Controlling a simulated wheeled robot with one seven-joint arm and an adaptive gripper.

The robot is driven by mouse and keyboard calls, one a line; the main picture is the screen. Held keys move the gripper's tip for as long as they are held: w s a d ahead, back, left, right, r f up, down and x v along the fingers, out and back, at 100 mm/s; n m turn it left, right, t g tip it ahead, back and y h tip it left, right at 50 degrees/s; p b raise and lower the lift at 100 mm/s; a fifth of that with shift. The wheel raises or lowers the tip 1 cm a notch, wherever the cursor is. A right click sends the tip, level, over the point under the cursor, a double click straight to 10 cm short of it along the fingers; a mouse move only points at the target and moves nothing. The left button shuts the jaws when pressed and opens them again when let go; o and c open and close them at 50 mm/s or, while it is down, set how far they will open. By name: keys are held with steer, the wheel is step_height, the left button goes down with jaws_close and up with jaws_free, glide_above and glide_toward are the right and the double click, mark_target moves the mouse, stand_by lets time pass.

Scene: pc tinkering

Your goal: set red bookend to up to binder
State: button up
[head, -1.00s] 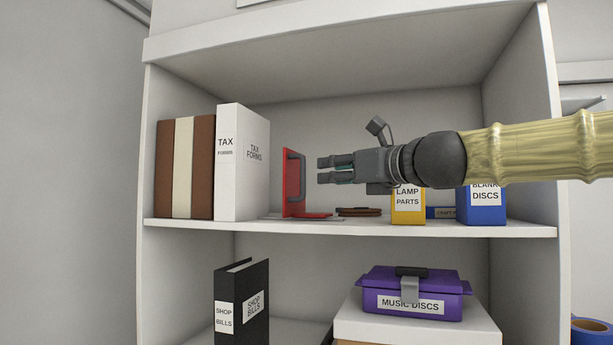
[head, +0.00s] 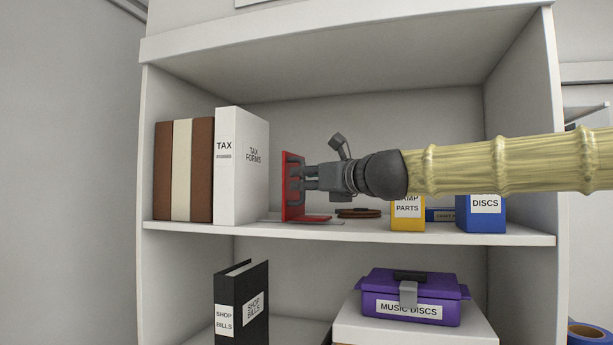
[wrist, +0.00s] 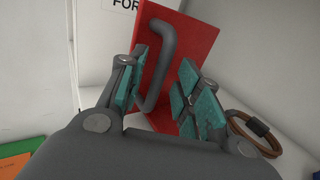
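The red bookend (head: 292,207) stands upright on the upper shelf, with a grey bar handle (wrist: 163,62) on its right face. A gap separates it from the white TAX FORMS binder (head: 243,166) to its left. My gripper (head: 296,178) reaches in from the right, level with the handle. In the wrist view my gripper (wrist: 160,85) is open, its teal pads on either side of the handle. The handle lies close to the left pad, and I cannot tell whether they touch.
Brown and cream books (head: 183,170) stand left of the binder. A coiled brown cable (head: 358,212) lies right of the bookend. A yellow LAMP PARTS box (head: 407,215) and a blue discs box (head: 481,213) stand further right. The lower shelf holds a black SHOP BILLS binder (head: 256,305) and a purple case (head: 440,290).

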steer(key=shift+w+a, duration=0.15)
steer(key=shift+a, duration=0.05)
steer(key=shift+c, duration=0.2)
jaws_close()
steer(key=shift+a, duration=0.15)
